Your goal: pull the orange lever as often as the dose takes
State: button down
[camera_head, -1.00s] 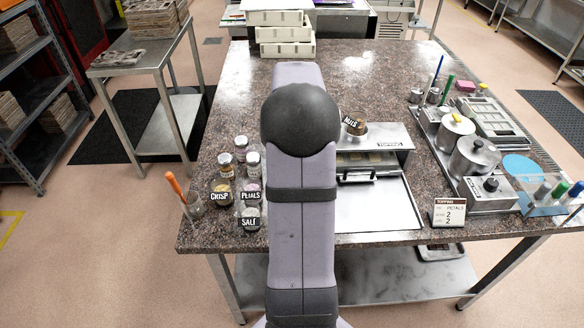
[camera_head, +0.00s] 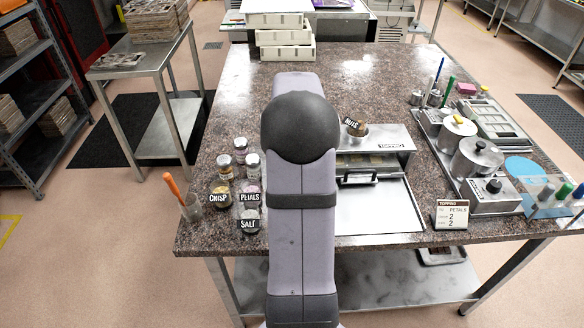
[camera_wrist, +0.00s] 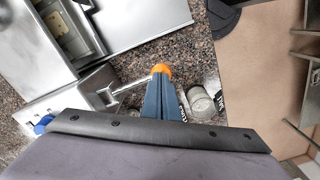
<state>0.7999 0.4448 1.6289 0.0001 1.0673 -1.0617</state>
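In the wrist view the orange lever's round knob (camera_wrist: 161,69) sits right at the fingertips. Its thin metal rod (camera_wrist: 130,84) runs left to a metal block. My gripper (camera_wrist: 162,80) has its two blue-grey fingers close together, apparently shut. Whether they touch the knob I cannot tell. In the head view my own arm hides the lever and gripper. The topping machine (camera_head: 378,140) stands right of my arm, with a jar labelled NUTS (camera_head: 357,129) on top. A topping card (camera_head: 451,215) reads PETALS, with a 2 on each of two lines below.
Jars labelled CRISP (camera_head: 220,197), PETALS (camera_head: 250,196) and SALT (camera_head: 249,222) stand left of my arm. A glass jar (camera_wrist: 201,104) is close right of my fingers. A metal tray (camera_head: 372,207) lies before the machine. Pots (camera_head: 474,158) stand at the right.

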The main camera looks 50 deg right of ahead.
jog(key=shift+f, duration=0.2)
jog(key=shift+w+d+f+b, duration=0.1)
jog(key=shift+f+b, duration=0.45)
jog(key=shift+f, duration=0.5)
jog(key=shift+r, duration=0.1)
notch_tip(320, 180, up, 13)
jog(key=p, duration=1.1)
jog(key=shift+p, duration=0.4)
